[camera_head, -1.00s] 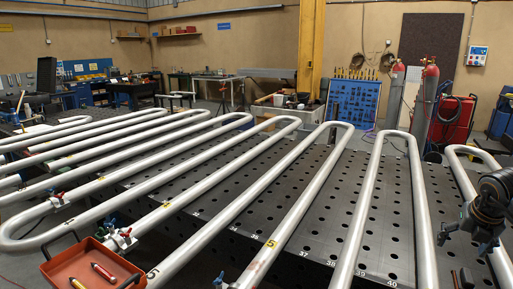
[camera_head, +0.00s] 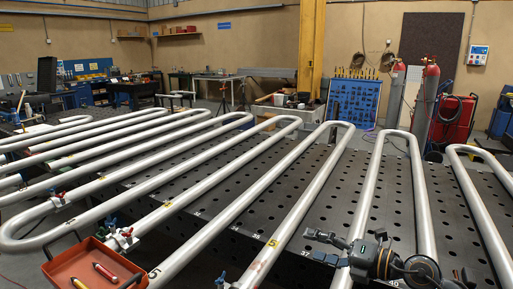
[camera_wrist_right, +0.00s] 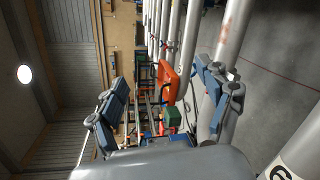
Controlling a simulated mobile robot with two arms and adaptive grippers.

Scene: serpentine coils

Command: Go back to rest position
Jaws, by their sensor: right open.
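My right gripper (camera_head: 318,247) is at the lower right in the head view, with its fingers pointing left. It is in front of the silver serpentine pipes and over the perforated table. In the right wrist view its two fingers (camera_wrist_right: 163,103) stand wide apart, with nothing held between them. The silver serpentine coil (camera_head: 300,190) lies across the dark perforated table (camera_head: 325,190). I cannot tell whether the gripper touches a pipe. My left gripper does not show.
An orange tray (camera_head: 82,263) with red and yellow marker-like sticks is at the lower left; it also shows in the wrist view (camera_wrist_right: 170,80). Small clamps (camera_head: 122,236) sit on the pipes.

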